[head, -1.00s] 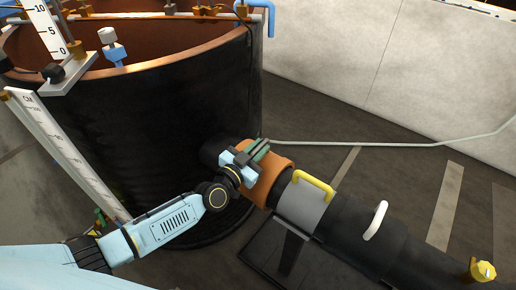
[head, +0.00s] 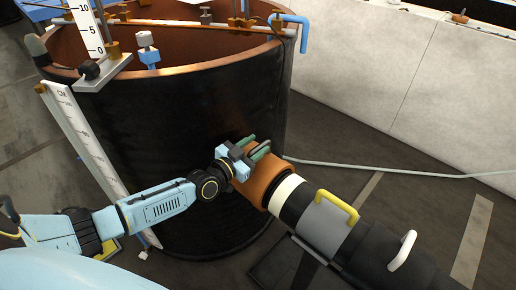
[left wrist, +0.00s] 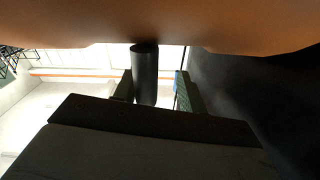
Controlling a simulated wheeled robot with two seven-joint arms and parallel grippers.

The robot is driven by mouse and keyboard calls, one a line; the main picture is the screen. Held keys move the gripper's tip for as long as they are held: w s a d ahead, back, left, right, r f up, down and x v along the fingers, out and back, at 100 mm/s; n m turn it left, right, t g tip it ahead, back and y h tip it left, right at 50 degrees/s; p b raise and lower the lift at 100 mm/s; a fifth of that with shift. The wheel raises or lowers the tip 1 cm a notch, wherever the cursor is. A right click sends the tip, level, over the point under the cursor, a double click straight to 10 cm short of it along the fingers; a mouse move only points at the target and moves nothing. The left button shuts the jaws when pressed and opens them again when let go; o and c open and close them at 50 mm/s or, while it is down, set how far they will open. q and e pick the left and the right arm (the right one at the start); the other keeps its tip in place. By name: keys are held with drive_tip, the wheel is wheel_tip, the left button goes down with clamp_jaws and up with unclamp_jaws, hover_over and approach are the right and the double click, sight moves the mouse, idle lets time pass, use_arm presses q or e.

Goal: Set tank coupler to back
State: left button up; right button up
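The tank coupler (head: 262,184) is an orange-brown sleeve at the tank end of the dark pipe, against or very near the tank wall. A cream band (head: 287,194) shows on the pipe just outside it. My left gripper (head: 254,147) is at the coupler's upper side, with its green fingers apart. In the left wrist view, the fingers (left wrist: 154,90) stand either side of a dark round post (left wrist: 145,72), with a gap on the right. The orange coupler surface (left wrist: 150,22) fills the top of that view. My right gripper is not in view.
The large black tank (head: 150,150) with a copper rim stands behind my left arm. A yellow handle (head: 337,207) and a white handle (head: 402,251) rise from the pipe. A pale hose (head: 400,171) runs right across the floor. A pale wall (head: 400,75) stands behind.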

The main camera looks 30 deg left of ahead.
use_arm(q)
drive_tip(key=shift+o, duration=0.5)
drive_tip(key=shift+a+f, duration=0.15)
drive_tip(key=shift+f, duration=0.35)
